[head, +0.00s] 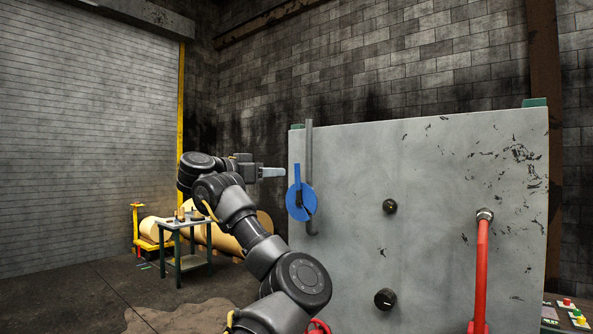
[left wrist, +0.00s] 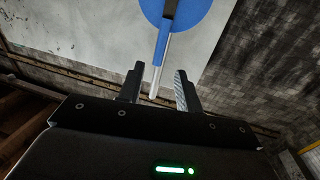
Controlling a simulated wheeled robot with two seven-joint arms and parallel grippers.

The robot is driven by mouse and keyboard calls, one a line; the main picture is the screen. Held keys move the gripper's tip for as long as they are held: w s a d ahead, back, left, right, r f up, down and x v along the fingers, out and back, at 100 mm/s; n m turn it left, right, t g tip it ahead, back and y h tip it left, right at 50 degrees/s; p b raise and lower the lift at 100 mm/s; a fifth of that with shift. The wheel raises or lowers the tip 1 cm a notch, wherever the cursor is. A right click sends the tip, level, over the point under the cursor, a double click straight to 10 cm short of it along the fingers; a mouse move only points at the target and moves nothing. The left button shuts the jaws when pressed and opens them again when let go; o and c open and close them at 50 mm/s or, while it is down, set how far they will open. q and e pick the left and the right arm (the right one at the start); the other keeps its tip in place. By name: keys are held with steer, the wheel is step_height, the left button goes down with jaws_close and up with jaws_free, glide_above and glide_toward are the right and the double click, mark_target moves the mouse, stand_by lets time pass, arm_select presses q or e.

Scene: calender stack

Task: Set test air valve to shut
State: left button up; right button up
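The valve I take for the test air valve is a blue disc with a blue lever (head: 301,201) at the left edge of the grey panel. Its lever points straight up, in line with the grey pipe (head: 309,143). The blue valve (left wrist: 173,12) also shows at the top of the left wrist view. My left gripper (head: 283,172) is just left of the lever's upper part. Its two fingers (left wrist: 158,90) are apart, with the pipe's end showing between them; I cannot tell whether they touch the lever. My right gripper is not in view.
A small table (head: 186,224) and tan rolls (head: 232,235) stand behind my left arm. Coloured buttons (head: 575,315) sit at lower right.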

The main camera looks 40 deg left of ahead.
mark_target(297, 171)
arm_select(q)
steer(key=w+p, duration=0.1)
steer(key=w, duration=0.1)
steer(key=w+d+p, duration=0.1)
steer(key=w+p, duration=0.1)
steer(key=w, duration=0.1)
steer(key=w+p, duration=0.2)
steer(key=w, duration=0.1)
steer(key=shift+w+d+r, duration=0.15)
steer(key=shift+w+d, duration=0.1)
steer(key=shift+d, duration=0.05)
steer(key=shift+w+f, duration=0.2)
steer(key=shift+w, duration=0.2)
jaws_close()
